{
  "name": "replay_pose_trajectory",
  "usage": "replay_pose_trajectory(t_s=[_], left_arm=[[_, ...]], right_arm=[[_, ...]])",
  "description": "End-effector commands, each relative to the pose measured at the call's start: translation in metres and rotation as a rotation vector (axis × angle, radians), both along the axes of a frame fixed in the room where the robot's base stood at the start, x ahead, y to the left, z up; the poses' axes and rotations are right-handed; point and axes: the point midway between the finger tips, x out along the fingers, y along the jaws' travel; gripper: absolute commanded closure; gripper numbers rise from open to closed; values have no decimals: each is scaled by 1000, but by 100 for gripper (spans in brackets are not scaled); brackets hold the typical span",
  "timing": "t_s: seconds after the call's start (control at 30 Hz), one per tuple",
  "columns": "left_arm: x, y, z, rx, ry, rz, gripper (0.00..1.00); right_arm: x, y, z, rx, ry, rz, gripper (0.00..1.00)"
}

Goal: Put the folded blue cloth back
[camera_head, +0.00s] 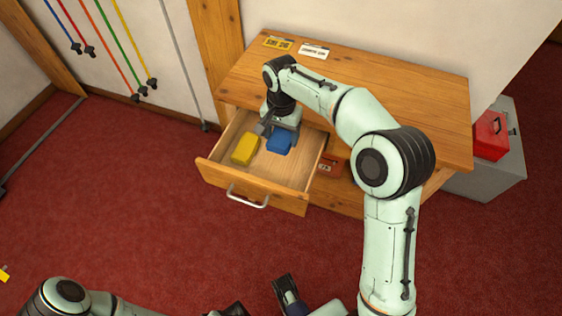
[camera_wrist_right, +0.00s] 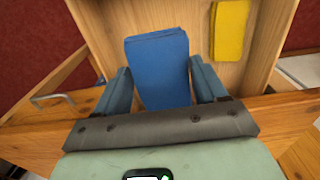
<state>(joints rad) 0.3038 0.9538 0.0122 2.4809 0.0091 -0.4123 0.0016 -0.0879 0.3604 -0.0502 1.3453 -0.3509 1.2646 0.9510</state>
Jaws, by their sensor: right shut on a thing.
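The folded blue cloth (camera_head: 279,142) is inside the open drawer (camera_head: 225,175), on its right side in the head view. My right gripper (camera_head: 272,128) reaches down into the drawer from above and is shut on the blue cloth. In the right wrist view the blue cloth (camera_wrist_right: 158,70) sits between the two fingers (camera_wrist_right: 161,88). I cannot tell whether its underside touches the drawer floor. What seems to be part of my left gripper (camera_head: 287,293) shows at the bottom edge of the head view, and its jaw opening is unclear.
A folded yellow cloth (camera_head: 245,149) lies in the drawer to the left of the blue one. The wooden bench (camera_head: 400,90) stands behind, with two labels on top. A red box (camera_head: 491,136) sits on a grey cabinet (camera_head: 497,178) at right.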

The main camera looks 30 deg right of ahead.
Motion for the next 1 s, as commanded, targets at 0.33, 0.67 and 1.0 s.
replay_pose_trajectory(t_s=[0.33, 0.67, 1.0], left_arm=[[5, 0, -11, 2, -16, 3, 57], [8, 0, -18, 4, -26, 5, 57], [9, 0, -19, 4, -30, 6, 57]], right_arm=[[0, 1, -69, 1, 2, 2, 62], [0, 0, -114, 0, 3, 1, 62], [0, 0, -129, 0, 0, 0, 62]])
